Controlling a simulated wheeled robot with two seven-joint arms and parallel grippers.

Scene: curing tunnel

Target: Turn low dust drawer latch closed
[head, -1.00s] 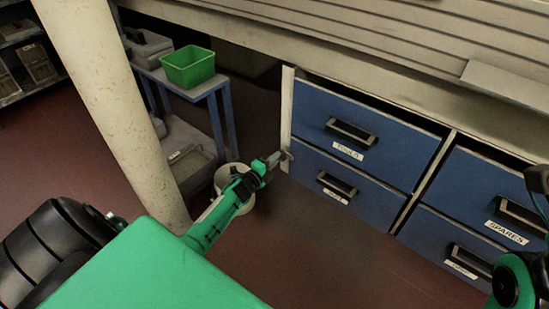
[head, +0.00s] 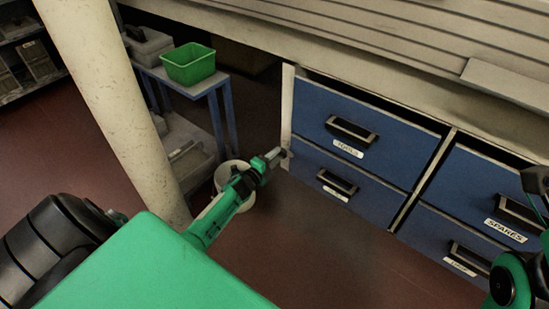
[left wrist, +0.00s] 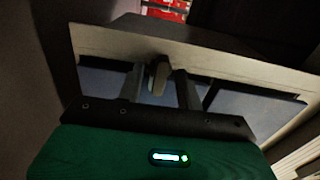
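The latch (head: 289,154) is a small grey piece at the left edge of the blue drawer unit, near the light upright strip. In the left wrist view the latch (left wrist: 158,73) stands out from a pale strip, roughly upright between my fingers. My left gripper (head: 276,155) reaches it from the left. In the left wrist view the left gripper (left wrist: 160,84) has its fingers apart, one on each side of the latch, with blue showing between them; contact is unclear. The low left drawer (head: 370,196) looks shut. My right gripper is not visible; only parts of the right arm show at the right edge.
Blue drawers with dark handles and white labels, one reading SPARES (head: 505,231), extend to the right under a pale bench (head: 420,65). A white bucket (head: 222,178) stands behind my left arm. A pale column (head: 110,110) and a blue cart with a green bin (head: 188,66) are left.

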